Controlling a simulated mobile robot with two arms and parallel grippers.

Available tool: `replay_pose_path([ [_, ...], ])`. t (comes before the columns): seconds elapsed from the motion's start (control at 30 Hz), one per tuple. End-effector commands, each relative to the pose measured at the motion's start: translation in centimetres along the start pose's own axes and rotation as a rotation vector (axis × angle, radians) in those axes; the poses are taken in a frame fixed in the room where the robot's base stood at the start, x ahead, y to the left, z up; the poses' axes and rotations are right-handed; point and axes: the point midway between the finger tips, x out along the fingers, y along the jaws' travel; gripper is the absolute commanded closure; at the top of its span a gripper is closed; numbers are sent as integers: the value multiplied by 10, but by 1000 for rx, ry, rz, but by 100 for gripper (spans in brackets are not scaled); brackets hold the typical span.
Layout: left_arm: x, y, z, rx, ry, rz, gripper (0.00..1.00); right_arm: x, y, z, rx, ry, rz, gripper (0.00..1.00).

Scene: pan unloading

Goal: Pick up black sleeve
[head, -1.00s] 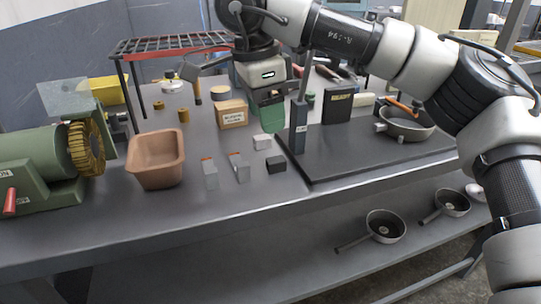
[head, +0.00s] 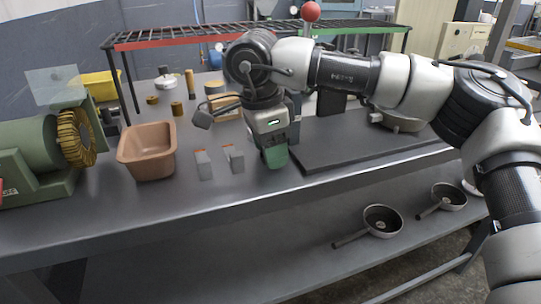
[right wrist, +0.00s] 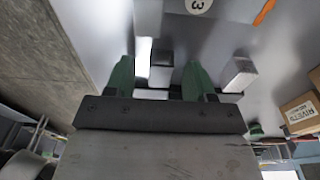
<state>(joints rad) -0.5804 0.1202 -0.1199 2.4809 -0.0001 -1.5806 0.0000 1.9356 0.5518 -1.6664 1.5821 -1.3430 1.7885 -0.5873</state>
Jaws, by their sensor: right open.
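The black sleeve is a small dark block. In the right wrist view the sleeve (right wrist: 161,62) shows between the two green fingertips, with a gap on each side. In the head view it is hidden behind my right gripper (head: 274,160), which points down low over the table near its front edge. My right gripper also shows in the right wrist view (right wrist: 159,66), with its fingers apart and nothing clamped. Whether the fingertips are level with the sleeve or above it I cannot tell. My left gripper is not in view.
A pale block (right wrist: 240,75) is close by on the far side. A brown bin (head: 147,160) and green grinder (head: 35,150) are farther left. A dark board (head: 350,150) lies right.

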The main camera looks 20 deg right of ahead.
Motion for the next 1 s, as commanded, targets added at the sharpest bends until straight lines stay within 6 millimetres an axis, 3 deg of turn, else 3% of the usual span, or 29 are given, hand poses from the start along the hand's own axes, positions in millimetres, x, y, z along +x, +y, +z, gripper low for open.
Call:
replay_pose_path([
  [0.03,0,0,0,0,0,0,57,0,0,0,0,0,0,49],
  [0.37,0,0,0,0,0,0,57,-1,0,0,0,0,0,99],
  [0.73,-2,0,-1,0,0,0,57,-7,0,-1,0,1,0,100],
  [1.0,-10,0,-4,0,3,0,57,-46,-1,-6,0,-1,-2,100],
])
